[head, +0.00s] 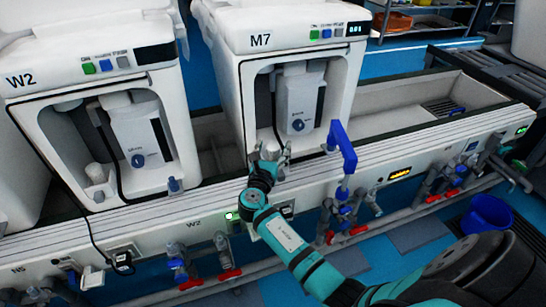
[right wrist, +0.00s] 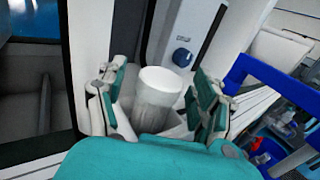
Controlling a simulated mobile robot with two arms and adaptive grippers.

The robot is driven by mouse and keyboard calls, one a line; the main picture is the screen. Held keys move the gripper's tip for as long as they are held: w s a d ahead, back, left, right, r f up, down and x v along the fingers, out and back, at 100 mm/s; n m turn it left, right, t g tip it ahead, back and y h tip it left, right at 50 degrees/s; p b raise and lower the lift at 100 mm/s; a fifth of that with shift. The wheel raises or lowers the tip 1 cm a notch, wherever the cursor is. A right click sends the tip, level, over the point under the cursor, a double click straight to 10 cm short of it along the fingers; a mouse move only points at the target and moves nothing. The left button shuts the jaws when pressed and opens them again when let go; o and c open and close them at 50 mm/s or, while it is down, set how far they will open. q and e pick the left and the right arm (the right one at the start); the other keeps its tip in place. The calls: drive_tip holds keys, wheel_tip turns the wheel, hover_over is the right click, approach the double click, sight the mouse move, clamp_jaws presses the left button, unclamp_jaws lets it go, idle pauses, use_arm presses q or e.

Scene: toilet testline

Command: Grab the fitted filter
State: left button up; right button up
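The fitted filter (right wrist: 158,96) is a white, upright, round-topped cylinder in the opening of machine M7 (head: 300,40). My right gripper (head: 270,155) reaches in at the front edge of that opening and largely hides the filter in the head view. In the right wrist view, my right gripper's two teal-padded fingers (right wrist: 158,103) stand on either side of the filter. The fingers are apart, with small gaps seeming to show between the pads and the filter. I cannot tell for sure whether either finger touches it. My left gripper is not in view.
A blue tap-like pipe (head: 342,148) rises just right of my right gripper. Machine W2 (head: 90,60) stands to the left, with a similar white cylinder (head: 96,172) in its opening. Pipes with red valve handles (head: 229,274) run along the front. A blue bucket (head: 486,214) is at right.

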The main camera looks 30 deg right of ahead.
drive_tip(key=c, duration=1.3)
clamp_jaws()
